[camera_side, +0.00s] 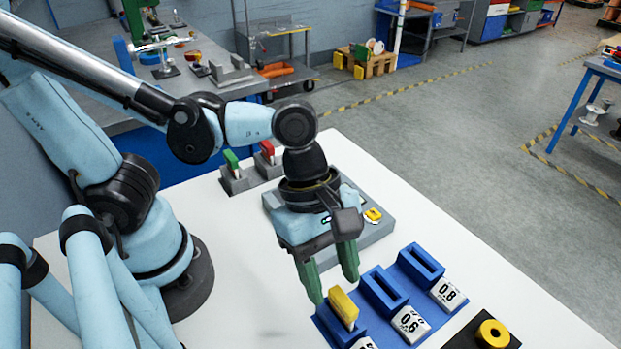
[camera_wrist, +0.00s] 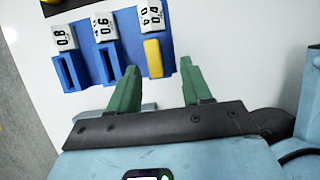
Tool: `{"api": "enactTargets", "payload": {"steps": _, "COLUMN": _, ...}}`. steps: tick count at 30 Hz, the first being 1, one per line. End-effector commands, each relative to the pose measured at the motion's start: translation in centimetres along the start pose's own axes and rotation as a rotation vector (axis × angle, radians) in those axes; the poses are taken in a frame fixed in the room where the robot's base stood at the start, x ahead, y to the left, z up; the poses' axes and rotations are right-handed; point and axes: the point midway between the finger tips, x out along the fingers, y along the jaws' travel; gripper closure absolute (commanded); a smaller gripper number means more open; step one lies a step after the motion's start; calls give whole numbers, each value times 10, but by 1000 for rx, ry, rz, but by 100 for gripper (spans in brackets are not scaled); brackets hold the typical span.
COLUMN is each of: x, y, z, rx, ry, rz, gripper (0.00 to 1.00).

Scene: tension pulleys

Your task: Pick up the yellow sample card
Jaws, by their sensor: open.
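The yellow sample card (camera_side: 343,304) stands in a slot of the blue holder (camera_side: 322,323), its upper part sticking out. In the wrist view the card (camera_wrist: 153,58) shows in the slot beside the label that seems to read 0.4, ahead of my fingers and between their lines. My gripper (camera_side: 331,284) has green fingers and is open and empty. It is above and just behind the card, with the fingers apart from it. In the wrist view my gripper (camera_wrist: 159,78) has one finger on each side of the card's line.
Two empty blue slots (camera_side: 383,286) labelled 0.6 and 0.8 stand beside the card's slot. A grey block (camera_side: 374,232) sits behind my gripper. Red (camera_side: 267,150) and green (camera_side: 231,160) pieces stand further back. The white table (camera_side: 450,240) is clear on the right.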

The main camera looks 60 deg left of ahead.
Motion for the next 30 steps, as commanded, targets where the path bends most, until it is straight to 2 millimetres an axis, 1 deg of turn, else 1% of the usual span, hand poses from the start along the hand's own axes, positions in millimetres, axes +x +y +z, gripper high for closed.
{"api": "enactTargets", "payload": {"steps": 5, "x": 8, "y": 2, "z": 1, "rx": 2, "ry": 0, "rz": 0, "gripper": 51}}
{"api": "enactTargets", "payload": {"steps": 13, "x": 31, "y": 8, "z": 2, "rx": 1, "ry": 0, "rz": 0, "gripper": 51}}
{"api": "enactTargets", "payload": {"steps": 18, "x": 45, "y": 8, "z": 3, "rx": 3, "ry": 0, "rz": 0, "gripper": 51}}
{"api": "enactTargets", "payload": {"steps": 23, "x": 51, "y": 8, "z": 2, "rx": 1, "ry": 0, "rz": 1, "gripper": 51}}
{"api": "enactTargets", "payload": {"steps": 30, "x": 52, "y": 7, "z": 2, "rx": 1, "ry": 0, "rz": 1, "gripper": 51}}
